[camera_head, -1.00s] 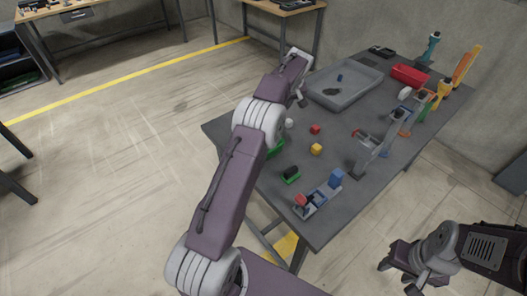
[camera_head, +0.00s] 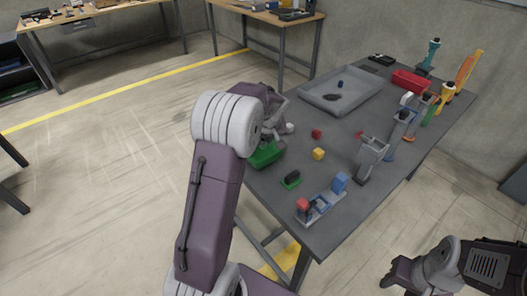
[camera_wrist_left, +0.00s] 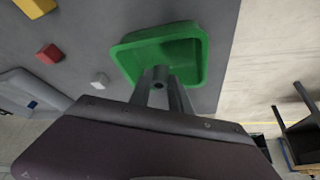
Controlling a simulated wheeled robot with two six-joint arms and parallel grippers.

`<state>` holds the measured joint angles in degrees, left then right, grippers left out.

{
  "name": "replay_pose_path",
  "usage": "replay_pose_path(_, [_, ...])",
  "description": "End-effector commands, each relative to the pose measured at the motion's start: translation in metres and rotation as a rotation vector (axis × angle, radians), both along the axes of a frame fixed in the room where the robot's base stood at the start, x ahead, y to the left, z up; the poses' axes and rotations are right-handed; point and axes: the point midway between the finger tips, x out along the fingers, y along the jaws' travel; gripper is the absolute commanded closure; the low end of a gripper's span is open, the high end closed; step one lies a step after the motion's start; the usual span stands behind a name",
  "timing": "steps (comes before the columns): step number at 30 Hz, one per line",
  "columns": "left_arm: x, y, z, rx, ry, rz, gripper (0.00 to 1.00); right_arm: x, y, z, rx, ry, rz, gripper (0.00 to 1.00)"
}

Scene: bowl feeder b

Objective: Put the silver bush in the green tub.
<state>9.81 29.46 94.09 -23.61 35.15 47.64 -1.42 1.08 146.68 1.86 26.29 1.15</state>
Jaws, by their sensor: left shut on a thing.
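The green tub (camera_head: 267,157) sits near the table's left edge, and it shows from above in the left wrist view (camera_wrist_left: 127,58). My left gripper (camera_head: 273,138) is at the tub. In the left wrist view its fingers (camera_wrist_left: 160,86) are shut on the silver bush (camera_wrist_left: 158,73), a small grey piece with a dark hole. The bush is over the tub's opening. I cannot tell how far it is above the tub floor. In the head view my arm hides the bush. My right gripper (camera_head: 400,272) is off the table at the lower right, dark and partly cut off.
A red block (camera_head: 316,134), a yellow block (camera_head: 318,154) and a white piece (camera_head: 290,128) lie near the tub. A grey tray (camera_head: 322,104) is behind. A grey stand (camera_head: 371,152) and a fixture with blue and red blocks (camera_head: 320,208) stand right and front.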

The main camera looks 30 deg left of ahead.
Motion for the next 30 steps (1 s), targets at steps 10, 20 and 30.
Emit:
replay_pose_path(10, [-0.001, 0.000, -0.038, 0.000, 0.004, -0.001, 1.00, 0.000, 0.000, -0.009, 0.000, 0.000, 0.000, 0.55])
replay_pose_path(20, [-0.001, 0.000, -0.044, 0.000, 0.001, -0.001, 1.00, 0.000, 0.000, -0.012, 0.000, 0.000, 0.000, 0.55])
replay_pose_path(30, [0.000, 0.000, -0.044, 0.000, 0.001, -0.001, 0.55, 0.000, 0.000, -0.012, 0.000, 0.000, 0.000, 0.55])
